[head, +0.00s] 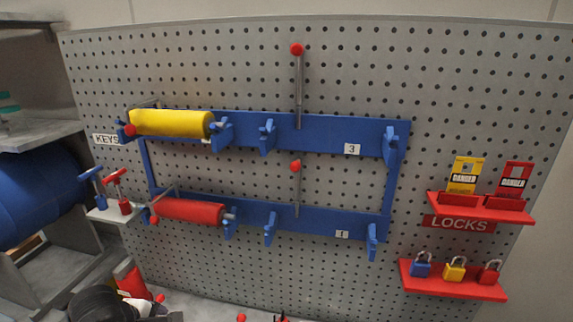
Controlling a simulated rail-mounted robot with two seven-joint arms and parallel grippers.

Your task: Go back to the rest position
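A dark rounded shape (97,303) with a pale piece beside it sits at the bottom left edge. It may be part of my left arm, but no fingertips can be made out and I cannot tell whether that gripper is open or shut. My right gripper is not in view. A yellow roller (170,123) rests at the left of the upper blue rack (330,133). A red roller (188,211) rests at the left of the lower blue rack (325,223).
Red-knobbed levers (297,85) and (296,190) stand upright on the racks. Keys (118,190) sit on a left shelf beside a blue drum (38,195). Red shelves at right hold danger tags (463,174) and padlocks (454,269). A red object (130,281) is low left.

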